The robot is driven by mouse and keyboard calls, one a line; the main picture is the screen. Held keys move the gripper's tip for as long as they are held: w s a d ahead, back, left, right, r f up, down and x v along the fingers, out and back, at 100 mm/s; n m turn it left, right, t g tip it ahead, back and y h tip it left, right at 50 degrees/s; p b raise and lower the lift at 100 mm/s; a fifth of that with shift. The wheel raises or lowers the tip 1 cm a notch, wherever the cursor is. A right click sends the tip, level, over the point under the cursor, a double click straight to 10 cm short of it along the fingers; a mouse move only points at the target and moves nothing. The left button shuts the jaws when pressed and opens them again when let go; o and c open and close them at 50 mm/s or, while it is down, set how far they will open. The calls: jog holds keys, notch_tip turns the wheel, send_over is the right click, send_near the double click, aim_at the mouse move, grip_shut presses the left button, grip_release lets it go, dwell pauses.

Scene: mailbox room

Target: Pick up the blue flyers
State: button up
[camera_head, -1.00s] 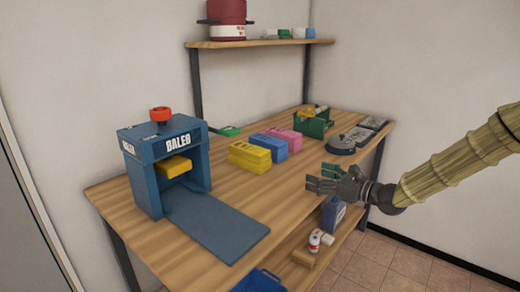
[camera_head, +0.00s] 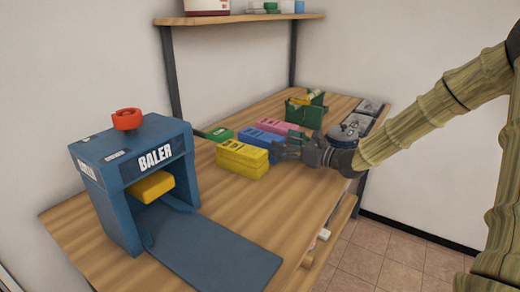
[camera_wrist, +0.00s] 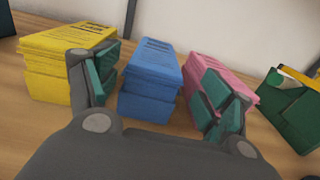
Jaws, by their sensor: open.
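The blue flyers (camera_wrist: 153,78) are a stack standing on the wooden table between a yellow stack and a pink stack. In the head view the blue flyers (camera_head: 257,136) are partly hidden behind the yellow stack and my gripper. My gripper (camera_wrist: 160,95) is open, with one green-padded finger at the gap between yellow and blue and the other in front of the pink stack. The blue stack shows between the fingers, apart from them as far as I can see. In the head view my gripper (camera_head: 284,146) reaches in from the right, just above the table.
The yellow stack (camera_head: 242,160) and pink stack (camera_head: 279,127) flank the blue one closely. A green crate (camera_head: 305,111) stands behind to the right. A blue baler (camera_head: 140,180) with a flat tongue is at the left. Bare table lies in front.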

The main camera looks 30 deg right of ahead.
aim_at(266, 136)
jog(key=shift+w+a, duration=0.2)
jog(key=shift+w, duration=0.35)
jog(key=shift+w+a, duration=0.25)
jog(key=shift+x, duration=2.65)
jog(key=shift+s+a, duration=0.1)
jog(key=shift+a, duration=0.05)
jog(key=c, duration=1.7)
